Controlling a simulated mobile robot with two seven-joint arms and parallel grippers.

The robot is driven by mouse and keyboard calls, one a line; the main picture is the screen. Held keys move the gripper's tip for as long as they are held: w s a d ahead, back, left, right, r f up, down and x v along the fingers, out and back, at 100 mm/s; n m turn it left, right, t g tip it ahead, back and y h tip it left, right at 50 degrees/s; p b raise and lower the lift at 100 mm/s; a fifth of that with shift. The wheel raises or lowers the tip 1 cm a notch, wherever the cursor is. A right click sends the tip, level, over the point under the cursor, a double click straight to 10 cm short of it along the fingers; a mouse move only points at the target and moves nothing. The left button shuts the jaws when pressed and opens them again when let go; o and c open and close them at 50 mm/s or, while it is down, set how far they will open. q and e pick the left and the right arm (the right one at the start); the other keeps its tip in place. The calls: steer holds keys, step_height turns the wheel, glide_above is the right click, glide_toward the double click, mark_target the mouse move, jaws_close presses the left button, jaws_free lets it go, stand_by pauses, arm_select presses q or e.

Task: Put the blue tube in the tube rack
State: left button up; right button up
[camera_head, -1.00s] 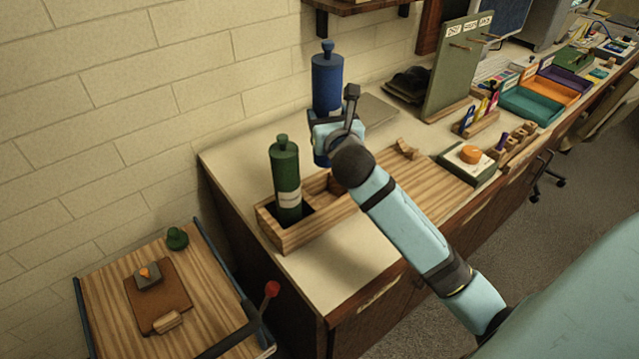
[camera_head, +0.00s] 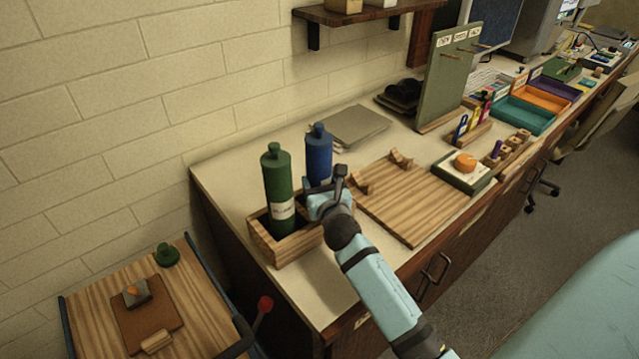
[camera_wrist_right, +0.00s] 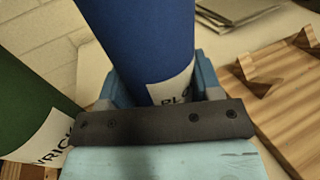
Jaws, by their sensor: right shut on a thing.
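The blue tube (camera_head: 318,152) stands about upright, beside the green tube. My right gripper (camera_head: 322,190) is shut on the blue tube; in the right wrist view the blue tube (camera_wrist_right: 140,40) is between the fingers, with part of its white label showing. The wooden tube rack (camera_head: 272,252) holds the green tube (camera_head: 277,185) in its left part. The blue tube is over or in the rack's right part; my gripper hides its lower end, so I cannot tell whether it rests inside. My left gripper is not in view.
A wooden board with cradles (camera_head: 410,205) lies right of the rack. A grey slab (camera_head: 358,125) lies behind. A green panel (camera_head: 450,75) stands farther along the counter. A low cart (camera_head: 95,315) with a green knob is at lower left. A shelf (camera_head: 350,18) hangs above.

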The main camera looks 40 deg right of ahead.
steer(key=shift+f, duration=0.1)
steer(key=o, duration=1)
steer(key=shift+s, duration=0.15)
steer(key=v, duration=0.6)
steer(key=b+v, duration=0.1)
steer(key=v, duration=0.4)
steer(key=shift+s+a+r, duration=0.15)
steer(key=shift+s+r, duration=0.1)
steer(key=shift+s, duration=0.1)
steer(key=shift+f, duration=0.1)
